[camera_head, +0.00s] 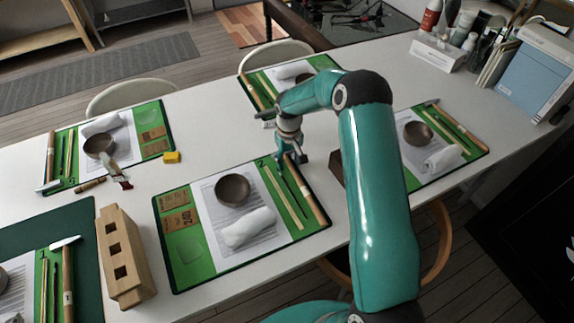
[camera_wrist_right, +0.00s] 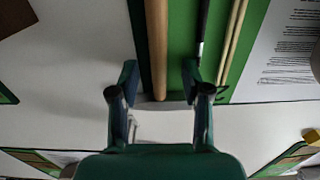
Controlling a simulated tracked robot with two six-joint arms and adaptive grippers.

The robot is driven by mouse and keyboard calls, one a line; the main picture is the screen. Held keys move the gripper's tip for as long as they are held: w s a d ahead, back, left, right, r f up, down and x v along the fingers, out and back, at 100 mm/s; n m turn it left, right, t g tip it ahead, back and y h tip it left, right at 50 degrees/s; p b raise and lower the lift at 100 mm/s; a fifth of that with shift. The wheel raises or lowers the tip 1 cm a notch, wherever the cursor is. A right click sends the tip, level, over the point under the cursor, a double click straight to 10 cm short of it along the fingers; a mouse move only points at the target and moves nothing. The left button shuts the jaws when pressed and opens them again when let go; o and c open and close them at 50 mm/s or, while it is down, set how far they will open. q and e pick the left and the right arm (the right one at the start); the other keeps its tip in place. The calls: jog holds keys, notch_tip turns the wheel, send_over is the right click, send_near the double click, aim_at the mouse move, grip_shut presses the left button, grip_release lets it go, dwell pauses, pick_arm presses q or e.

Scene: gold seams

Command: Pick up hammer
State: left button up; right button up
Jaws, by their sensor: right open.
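A hammer lies at the right edge of the centre green mat (camera_head: 186,250); its wooden handle (camera_head: 309,195) shows in the head view. Its head end is hidden by my right gripper (camera_head: 290,160), which points down at the far end of the handle. In the right wrist view the handle (camera_wrist_right: 157,45) runs between the two open fingers of my right gripper (camera_wrist_right: 158,88), with a gap on each side. I cannot tell how high the fingers are above the mat. My left gripper is not in view.
A dark brush and pale sticks (camera_head: 280,200) lie just left of the handle. A bowl (camera_head: 232,189) and a white roll (camera_head: 249,228) are on the same mat. A wooden block with holes (camera_head: 122,257) stands to the left. A dark block (camera_head: 337,167) is close on the right.

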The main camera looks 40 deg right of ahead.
jog(key=shift+c, duration=0.4)
grip_shut()
jog(key=shift+r, duration=0.15)
